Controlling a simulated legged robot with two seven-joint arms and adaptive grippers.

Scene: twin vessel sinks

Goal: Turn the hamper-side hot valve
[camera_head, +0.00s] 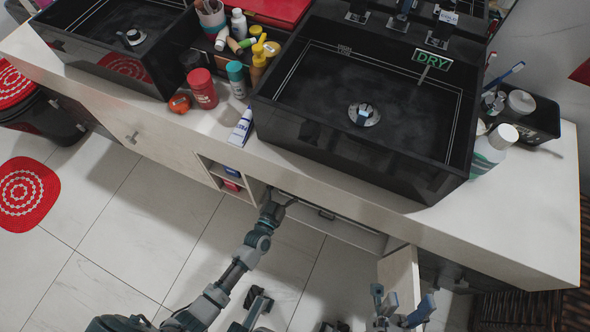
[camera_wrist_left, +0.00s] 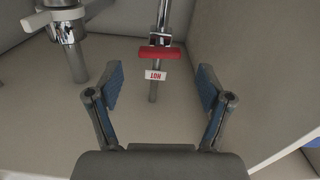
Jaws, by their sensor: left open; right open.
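A red valve handle (camera_wrist_left: 160,53) with a white HOT tag (camera_wrist_left: 155,76) sits on a vertical metal pipe inside the cabinet, in the left wrist view. The tag reads upside down. My left gripper (camera_wrist_left: 160,92) is open, its two blue-padded fingers spread to either side below the handle and not touching it. In the head view, my left arm reaches to the cabinet opening under the right sink, and the valve is hidden there. My right gripper (camera_head: 403,300) is open near the lower end of an open cabinet door (camera_head: 400,272); contact cannot be told.
Another metal fitting with a pipe (camera_wrist_left: 68,35) stands at the wrist view's upper left. A cabinet wall (camera_wrist_left: 240,60) rises at right. The black right sink (camera_head: 370,100) and countertop (camera_head: 500,220) overhang the opening. Dark wicker (camera_head: 530,312), possibly the hamper, is at lower right.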

